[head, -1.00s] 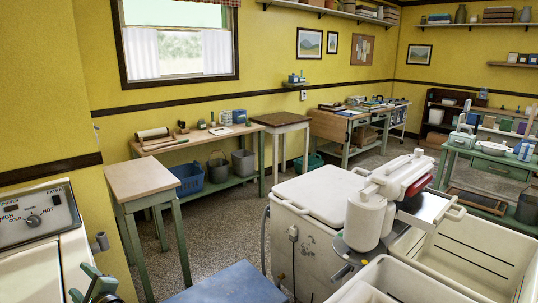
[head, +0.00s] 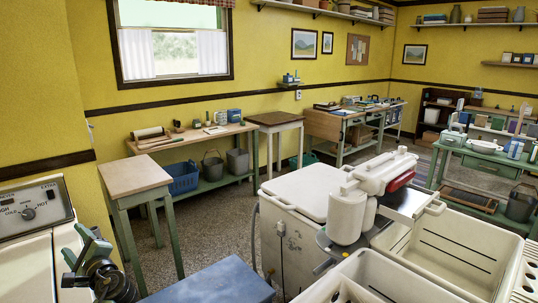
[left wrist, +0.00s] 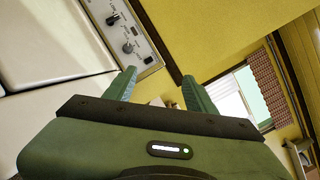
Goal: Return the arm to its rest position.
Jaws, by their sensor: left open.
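My left gripper (head: 84,246) is at the lower left of the head view, in front of the white machine with the dial panel. Its two green fingers also show in the left wrist view (left wrist: 160,88), spread apart with nothing between them. The gripper is open and empty. My right gripper is not in view.
A white machine (head: 28,250) with a dial panel (head: 32,208) stands beside my left gripper. A small wood-topped table (head: 135,177) is just beyond. A blue surface (head: 210,283) is at the bottom centre. The wringer washer (head: 300,195) and tubs (head: 440,255) fill the right.

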